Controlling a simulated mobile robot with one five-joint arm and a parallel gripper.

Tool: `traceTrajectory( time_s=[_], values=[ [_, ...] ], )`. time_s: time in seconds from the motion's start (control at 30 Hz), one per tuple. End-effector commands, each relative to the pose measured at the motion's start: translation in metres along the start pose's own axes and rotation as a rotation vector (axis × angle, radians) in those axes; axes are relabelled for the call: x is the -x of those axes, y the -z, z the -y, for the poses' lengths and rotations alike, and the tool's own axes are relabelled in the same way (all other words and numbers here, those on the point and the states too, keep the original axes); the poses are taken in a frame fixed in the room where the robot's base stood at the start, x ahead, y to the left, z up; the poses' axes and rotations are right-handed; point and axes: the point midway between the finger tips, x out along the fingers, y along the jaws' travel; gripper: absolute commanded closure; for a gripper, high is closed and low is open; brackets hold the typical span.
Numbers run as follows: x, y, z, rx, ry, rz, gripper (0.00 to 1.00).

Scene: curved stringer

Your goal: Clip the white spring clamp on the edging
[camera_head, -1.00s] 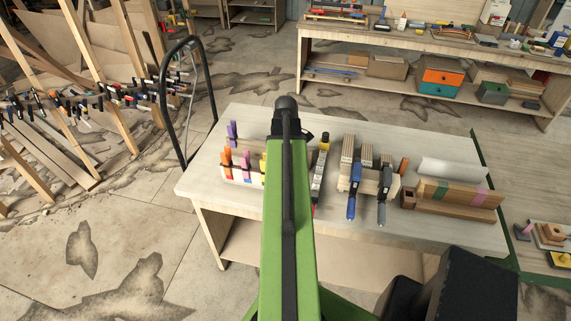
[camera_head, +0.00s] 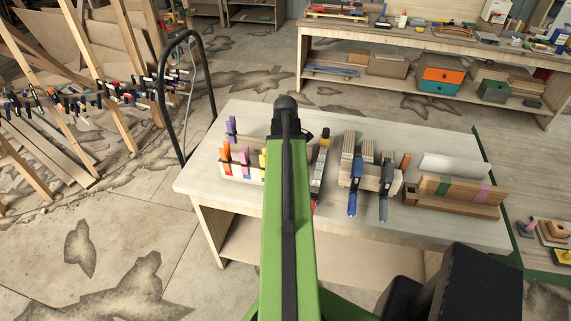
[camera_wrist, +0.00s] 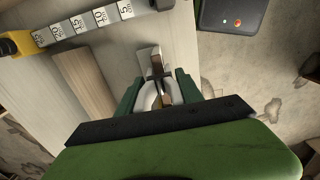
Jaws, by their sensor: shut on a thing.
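My gripper (camera_wrist: 158,92) is at the centre of the wrist view, its green fingers shut on the white spring clamp (camera_wrist: 149,98). The clamp's pale curved sides show between the fingers, with a darker part in the middle. Its far end points up in the picture, over the pale surface. I cannot tell whether it touches anything there. In the head view my green arm hides the gripper and the clamp. I cannot tell for certain which piece is the edging.
The workbench (camera_head: 225,195) carries an orange clamp (camera_head: 226,153) and a purple clamp (camera_head: 231,125) on the left. Blue-handled (camera_head: 353,200) and dark (camera_head: 384,205) clamps grip wooden strips right of my arm. A numbered strip (camera_wrist: 75,25) and wooden strip (camera_wrist: 82,82) lie left of my gripper.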

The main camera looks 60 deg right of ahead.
Motion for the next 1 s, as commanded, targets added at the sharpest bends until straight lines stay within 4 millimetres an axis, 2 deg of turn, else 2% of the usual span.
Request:
traceTrajectory(
  time_s=[0.13,0.47,0.8,1.0],
  values=[
    [-0.008,0.000,0.000,0.000,0.000,0.000,1.00],
    [-0.007,0.000,0.000,0.000,0.000,0.000,1.00],
    [-0.018,0.001,0.000,0.000,0.000,0.000,1.00],
    [-0.018,0.001,0.000,0.000,0.000,0.000,1.00]
  ],
)
